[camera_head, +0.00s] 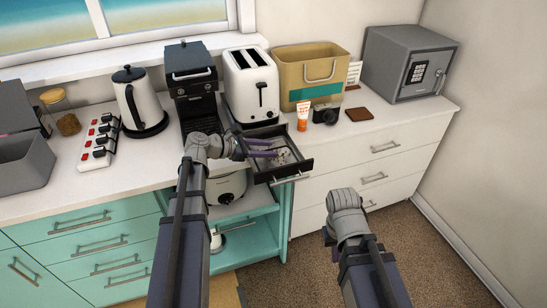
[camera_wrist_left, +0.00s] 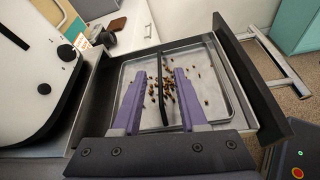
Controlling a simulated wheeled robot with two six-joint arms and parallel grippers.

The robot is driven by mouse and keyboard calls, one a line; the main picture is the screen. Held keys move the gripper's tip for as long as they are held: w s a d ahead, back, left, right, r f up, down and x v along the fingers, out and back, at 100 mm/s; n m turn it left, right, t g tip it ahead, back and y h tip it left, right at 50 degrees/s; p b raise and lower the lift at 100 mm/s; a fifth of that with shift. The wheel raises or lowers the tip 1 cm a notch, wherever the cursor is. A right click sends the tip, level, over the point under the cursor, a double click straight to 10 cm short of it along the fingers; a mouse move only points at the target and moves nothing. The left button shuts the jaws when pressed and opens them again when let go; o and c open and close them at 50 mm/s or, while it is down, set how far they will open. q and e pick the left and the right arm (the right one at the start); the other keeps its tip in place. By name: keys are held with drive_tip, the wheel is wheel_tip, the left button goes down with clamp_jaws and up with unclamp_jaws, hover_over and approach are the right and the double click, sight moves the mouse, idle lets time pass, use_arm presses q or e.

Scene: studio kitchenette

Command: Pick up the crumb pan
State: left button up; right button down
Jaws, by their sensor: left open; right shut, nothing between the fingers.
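The crumb pan (camera_wrist_left: 205,110) is a shallow grey metal pan with brown crumbs scattered in it, lying in a dark open drawer (camera_wrist_left: 238,85). A thin dark bar (camera_wrist_left: 160,88) runs across the pan's middle. In the head view the pan (camera_head: 286,160) shows partly behind my left gripper (camera_head: 268,148). In the left wrist view the purple fingers of my left gripper (camera_wrist_left: 160,85) are open, one on each side of the bar. I cannot tell whether they touch it. My right wrist shows at the lower right in the head view, but its fingers are hidden.
A white toaster (camera_head: 251,85) stands just behind the drawer, with a black coffee machine (camera_head: 192,85) to its left. An orange-white tube (camera_head: 303,116) and a camera (camera_head: 326,115) stand to the right. A white round-bodied appliance (camera_head: 226,187) sits on the shelf below.

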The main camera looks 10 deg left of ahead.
use_arm(q)
drive_tip(key=x, duration=0.3)
drive_tip(key=shift+a+b, duration=0.1)
drive_tip(key=shift+b, duration=0.25)
drive_tip(key=shift+s, duration=0.1)
clamp_jaws()
idle(0.9)
